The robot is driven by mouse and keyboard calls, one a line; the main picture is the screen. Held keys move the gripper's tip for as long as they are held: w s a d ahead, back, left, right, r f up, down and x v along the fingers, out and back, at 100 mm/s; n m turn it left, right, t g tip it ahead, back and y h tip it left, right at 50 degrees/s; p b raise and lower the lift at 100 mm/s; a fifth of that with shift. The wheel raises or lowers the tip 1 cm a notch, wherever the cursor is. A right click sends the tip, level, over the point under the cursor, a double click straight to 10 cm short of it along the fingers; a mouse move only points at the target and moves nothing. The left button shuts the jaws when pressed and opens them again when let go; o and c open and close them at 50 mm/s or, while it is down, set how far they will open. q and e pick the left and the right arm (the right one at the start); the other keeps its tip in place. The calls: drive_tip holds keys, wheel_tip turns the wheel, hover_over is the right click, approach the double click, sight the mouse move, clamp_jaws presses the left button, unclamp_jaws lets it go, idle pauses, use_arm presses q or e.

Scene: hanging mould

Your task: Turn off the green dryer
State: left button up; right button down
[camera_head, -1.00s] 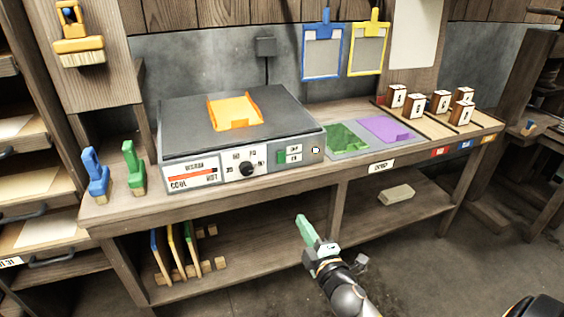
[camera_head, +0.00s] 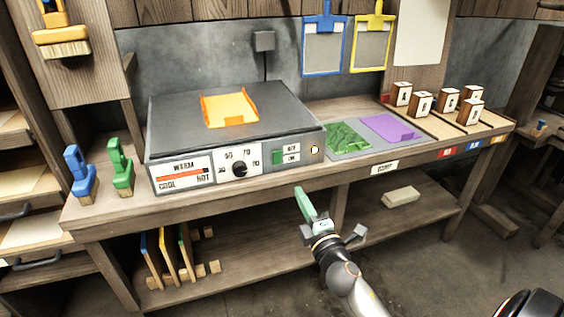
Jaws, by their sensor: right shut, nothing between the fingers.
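The dryer (camera_head: 170,140) is a grey box with a dark flat top, on the bench at the left centre. Its front has a gauge (camera_head: 183,176) reading WARM, COOL and HOT, a black knob (camera_head: 239,169), a green switch (camera_head: 278,156) beside OFF and ON labels, and a small round light (camera_head: 314,149) that looks lit. I cannot tell the switch position. An orange tray-like piece (camera_head: 229,109) lies on top. My right gripper (camera_head: 299,193), with green fingers, is shut and empty in front of the bench edge, below and right of the switch, not touching it. My left gripper is out of view.
A green sheet (camera_head: 348,138) and a purple sheet (camera_head: 391,128) lie right of the dryer, with several wooden blocks (camera_head: 421,103) beyond. Blue (camera_head: 79,172) and green (camera_head: 120,163) handled tools stand at the left. The bench's front edge (camera_head: 240,192) lies below the dryer panel.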

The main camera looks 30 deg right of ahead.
sight(279, 154)
drive_tip(key=x, duration=1.3)
drive_tip(key=shift+w, duration=0.2)
drive_tip(key=shift+w+r, duration=0.1)
drive_tip(key=shift+w, duration=0.1)
drive_tip(key=shift+w+d, duration=0.1)
drive_tip(key=shift+r, duration=0.15)
